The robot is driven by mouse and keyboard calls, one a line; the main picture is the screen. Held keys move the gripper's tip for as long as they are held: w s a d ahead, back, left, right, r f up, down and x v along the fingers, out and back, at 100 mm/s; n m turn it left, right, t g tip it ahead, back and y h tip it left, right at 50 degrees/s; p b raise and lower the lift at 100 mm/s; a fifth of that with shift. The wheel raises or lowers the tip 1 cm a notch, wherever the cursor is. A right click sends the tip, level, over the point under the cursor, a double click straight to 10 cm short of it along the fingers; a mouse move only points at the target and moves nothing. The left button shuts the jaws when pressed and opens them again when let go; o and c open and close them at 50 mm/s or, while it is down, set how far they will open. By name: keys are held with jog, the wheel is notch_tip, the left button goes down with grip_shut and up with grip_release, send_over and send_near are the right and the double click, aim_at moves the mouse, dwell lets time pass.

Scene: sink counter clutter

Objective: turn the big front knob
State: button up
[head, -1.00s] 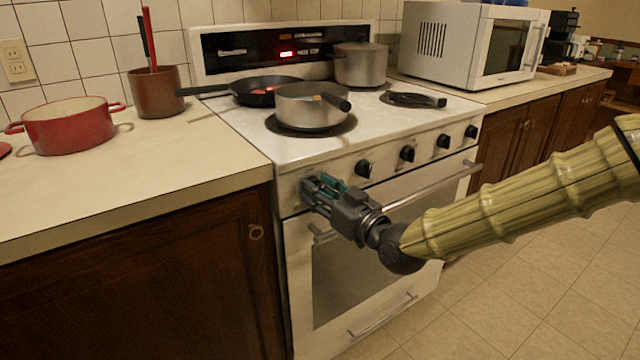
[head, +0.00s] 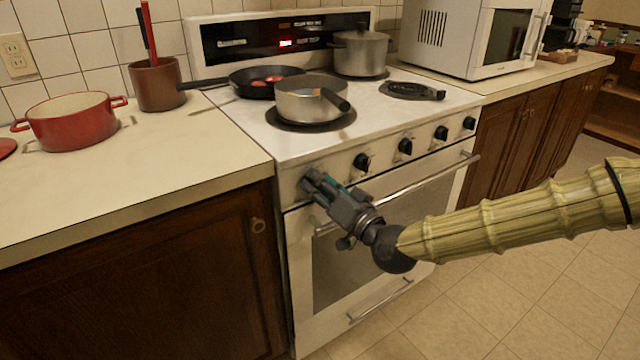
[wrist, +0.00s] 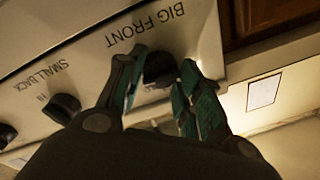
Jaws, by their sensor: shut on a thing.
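The big front knob (wrist: 160,68) is a round black knob under the upside-down label "BIG FRONT" in the wrist view. My gripper (wrist: 159,85) has its two teal-lined fingers on either side of the knob, shut on it. In the head view my gripper (head: 312,184) is at the left end of the front panel of the white stove (head: 290,225), and it hides the knob there. The small back knob (wrist: 62,107) is beside it in the wrist view.
More black knobs (head: 405,146) run along the panel to the right. The oven handle (head: 420,183) lies just below my gripper. A saucepan (head: 312,98), a frying pan (head: 262,83) and a tall pot (head: 360,52) stand on the stove. A red pot (head: 72,124) sits on the left counter.

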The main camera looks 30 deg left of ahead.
dwell(0.4)
jog(key=o, duration=1)
jog(key=shift+o, duration=0.2)
jog(key=shift+d, duration=0.1)
jog(key=v, duration=1.1)
jog(key=shift+d, duration=0.4)
jog(key=shift+f, duration=0.1)
